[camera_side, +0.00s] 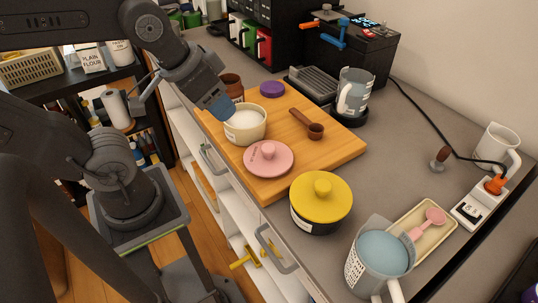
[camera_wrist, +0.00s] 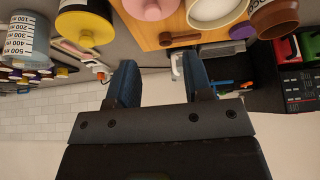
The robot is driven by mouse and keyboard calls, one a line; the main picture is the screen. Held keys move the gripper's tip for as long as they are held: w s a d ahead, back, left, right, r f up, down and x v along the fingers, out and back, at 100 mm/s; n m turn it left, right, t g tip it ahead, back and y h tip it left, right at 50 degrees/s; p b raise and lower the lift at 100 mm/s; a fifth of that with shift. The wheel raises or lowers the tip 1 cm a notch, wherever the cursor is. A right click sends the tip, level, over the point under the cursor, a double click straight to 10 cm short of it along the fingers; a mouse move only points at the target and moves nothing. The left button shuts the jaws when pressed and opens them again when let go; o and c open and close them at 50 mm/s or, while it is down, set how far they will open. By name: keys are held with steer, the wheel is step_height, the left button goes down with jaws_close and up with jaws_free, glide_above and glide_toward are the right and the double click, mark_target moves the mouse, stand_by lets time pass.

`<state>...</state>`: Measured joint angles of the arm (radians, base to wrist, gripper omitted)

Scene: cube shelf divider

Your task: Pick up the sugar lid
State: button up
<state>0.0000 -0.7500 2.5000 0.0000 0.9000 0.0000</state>
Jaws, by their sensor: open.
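A round pink lid with a small knob (camera_side: 268,158) lies flat on the wooden board (camera_side: 345,150); it also shows at the top of the wrist view (camera_wrist: 150,8). An open white pot (camera_side: 245,128) with white contents stands behind it; its label is not readable. My gripper (camera_side: 217,104) is open, with its blue fingers close above or beside the white pot's far left rim. In the wrist view my gripper (camera_wrist: 161,75) has both fingers apart with nothing between them. It is not touching the pink lid.
A brown pot (camera_side: 232,84), a purple lid (camera_side: 272,89) and a wooden scoop (camera_side: 307,123) are on or near the board. A measuring jug (camera_side: 378,262) and tray (camera_side: 432,235) are at the front right.

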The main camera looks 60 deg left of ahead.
steer(key=shift+o, duration=1.4)
steer(key=m+t+y, duration=0.4)
steer(key=m+y, duration=0.5)
steer(key=m, duration=1.8)
glide_toward(267, 151)
steer(key=x, duration=0.3)
steer(key=shift+w+f, duration=0.15)
steer(key=shift+y, duration=0.3)
steer(key=shift+x, duration=3.65)
